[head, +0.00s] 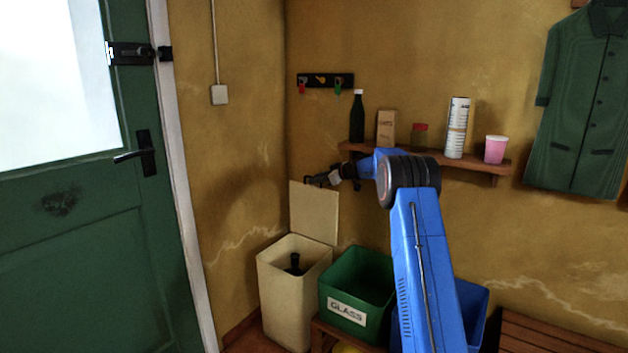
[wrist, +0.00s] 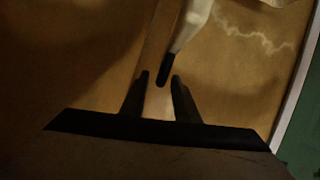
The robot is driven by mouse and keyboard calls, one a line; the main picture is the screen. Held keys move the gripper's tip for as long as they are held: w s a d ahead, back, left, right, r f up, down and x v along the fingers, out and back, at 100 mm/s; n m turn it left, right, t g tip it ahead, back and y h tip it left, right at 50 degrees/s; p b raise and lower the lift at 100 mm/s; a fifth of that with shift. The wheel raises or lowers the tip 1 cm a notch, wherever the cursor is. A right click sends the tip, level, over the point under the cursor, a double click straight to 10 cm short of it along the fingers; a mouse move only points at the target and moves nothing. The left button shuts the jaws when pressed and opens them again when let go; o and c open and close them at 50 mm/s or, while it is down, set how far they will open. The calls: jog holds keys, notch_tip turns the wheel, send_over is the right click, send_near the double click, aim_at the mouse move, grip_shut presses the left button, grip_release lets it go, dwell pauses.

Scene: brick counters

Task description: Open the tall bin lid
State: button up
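The tall bin (head: 285,300) is cream and stands in the corner left of the green bin. Its lid (head: 313,212) is up, standing about upright at the back of the bin, and the bin's mouth is open. A dark object (head: 294,266) shows inside. My gripper (head: 310,180) is at the lid's top edge. In the wrist view, my two fingers (wrist: 160,76) are apart. A pale part with a dark tip (wrist: 165,72), seemingly the lid edge-on, reaches between the fingertips, with narrow gaps either side.
A green bin (head: 345,313) labelled GLASS stands right of the tall bin, with a blue bin (head: 473,310) beyond my arm. A wall shelf (head: 480,168) above holds a dark bottle (head: 357,118), a pink cup (head: 495,150) and other items. The green door (head: 80,240) is left.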

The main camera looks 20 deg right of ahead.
jog(key=s+d, duration=0.5)
jog(key=s, duration=0.4)
jog(key=shift+d, duration=0.25)
jog(key=shift+s, duration=0.1)
jog(key=shift+s, duration=0.1)
